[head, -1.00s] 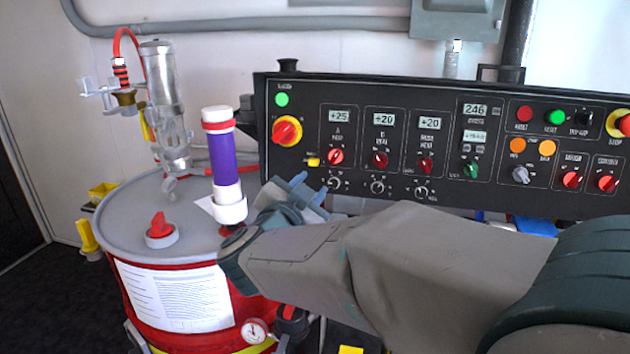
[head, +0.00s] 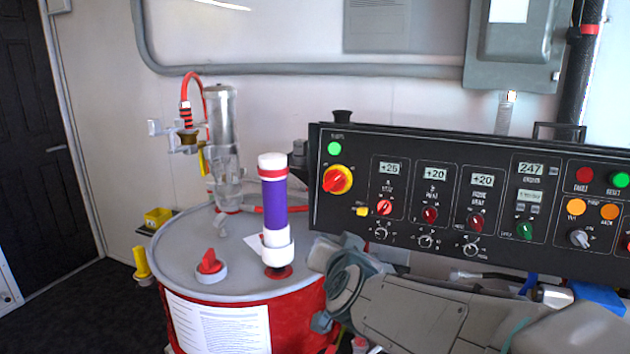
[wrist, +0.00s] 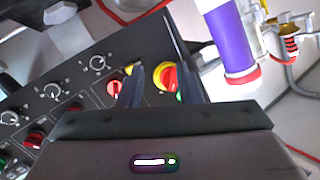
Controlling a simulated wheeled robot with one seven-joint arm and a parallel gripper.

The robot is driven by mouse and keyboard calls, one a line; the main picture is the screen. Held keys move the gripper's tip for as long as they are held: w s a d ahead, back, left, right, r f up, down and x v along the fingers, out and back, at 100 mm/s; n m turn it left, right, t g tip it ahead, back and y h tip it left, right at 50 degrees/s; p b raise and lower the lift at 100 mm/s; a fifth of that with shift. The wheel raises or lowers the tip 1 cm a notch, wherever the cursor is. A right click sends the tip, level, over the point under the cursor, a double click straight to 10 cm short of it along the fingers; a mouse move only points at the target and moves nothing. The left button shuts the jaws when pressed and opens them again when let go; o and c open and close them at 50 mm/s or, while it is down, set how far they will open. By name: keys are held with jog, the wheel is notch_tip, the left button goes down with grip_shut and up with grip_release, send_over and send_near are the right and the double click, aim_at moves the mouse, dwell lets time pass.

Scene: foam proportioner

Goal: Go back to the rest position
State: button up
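My gripper shows in the wrist view (wrist: 158,90) with its two dark fingers apart and nothing between them. The control panel (head: 450,195) lies beyond the fingers, with its red and yellow rotary switch (wrist: 167,75) seen between them. In the head view, my arm reaches in from the lower right and its wrist end is beside the red drum (head: 300,318), below the panel's left part. The fingers themselves are hard to make out there.
A purple and white cylinder (head: 275,212) stands upright on the drum's grey lid (head: 180,258), left of my wrist. A clear cylinder with a red hose (head: 222,130) stands behind it. A grey box (head: 515,45) hangs on the wall. Dark floor (head: 95,305) is free at left.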

jog(key=s+d+f+n+g+p, duration=0.1)
jog(key=s+d+f+g, duration=0.2)
jog(key=s, duration=0.4)
jog(key=s+d+f+n+g+h+p, duration=0.1)
jog(key=s+d+f+g+p, duration=0.1)
jog(key=s, duration=0.5)
jog(key=s+d+f+n+g+p, duration=0.1)
jog(key=s+d+f+g, duration=0.3)
jog(key=s+d+g, duration=0.2)
jog(key=shift+s+f+n+g, duration=0.35)
jog(key=shift+s+g, duration=0.1)
jog(key=shift+g, duration=0.15)
jog(key=shift+d, duration=0.1)
